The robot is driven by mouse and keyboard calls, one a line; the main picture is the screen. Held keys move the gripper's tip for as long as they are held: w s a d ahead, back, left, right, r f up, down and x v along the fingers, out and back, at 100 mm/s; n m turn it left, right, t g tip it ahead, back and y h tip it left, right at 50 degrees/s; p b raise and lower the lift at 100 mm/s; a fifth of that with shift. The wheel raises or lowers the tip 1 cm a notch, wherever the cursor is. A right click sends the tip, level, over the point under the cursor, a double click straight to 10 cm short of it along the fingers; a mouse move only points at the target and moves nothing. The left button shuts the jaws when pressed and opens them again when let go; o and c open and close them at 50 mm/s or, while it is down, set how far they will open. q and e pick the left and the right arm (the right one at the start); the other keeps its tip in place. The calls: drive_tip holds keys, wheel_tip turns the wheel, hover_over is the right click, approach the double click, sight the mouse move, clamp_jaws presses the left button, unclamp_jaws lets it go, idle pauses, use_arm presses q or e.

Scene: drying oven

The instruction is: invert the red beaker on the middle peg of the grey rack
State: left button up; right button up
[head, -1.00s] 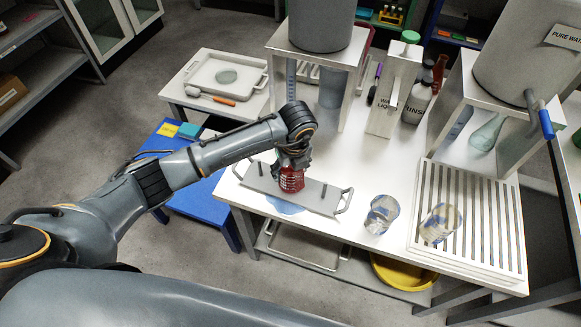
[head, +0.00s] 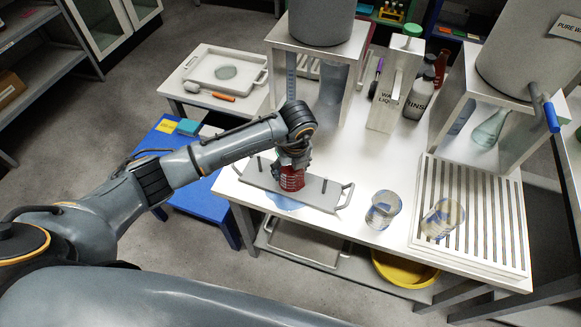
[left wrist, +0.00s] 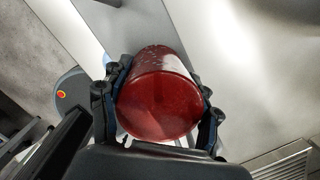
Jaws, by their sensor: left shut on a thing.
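The red beaker (head: 292,180) is at the middle of the grey rack (head: 262,186), its lower edge at or very near the rack plate. My left gripper (head: 293,160) is shut on it from above. In the left wrist view the beaker (left wrist: 160,104) sits between both fingers, its flat round base facing the camera, so it is upside down. The middle peg is hidden by the beaker. The rack's left peg (head: 260,165) and right peg (head: 325,186) stand bare. My right gripper is not in view.
A white stand (head: 330,50) with a grey tank rises behind the rack.

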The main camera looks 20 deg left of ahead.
use_arm(q)
drive_tip(key=shift+f, duration=0.1)
drive_tip(key=o, duration=1.2)
drive_tip(key=r, duration=0.4)
drive_tip(key=s+r, duration=0.1)
drive_tip(key=r, duration=0.3)
drive_tip(key=d+r, duration=0.1)
drive_tip(key=r, duration=0.3)
drive_tip(key=shift+s+d, duration=0.1)
drive_tip(key=shift+s, duration=0.05)
drive_tip(key=shift+d+f, duration=0.1)
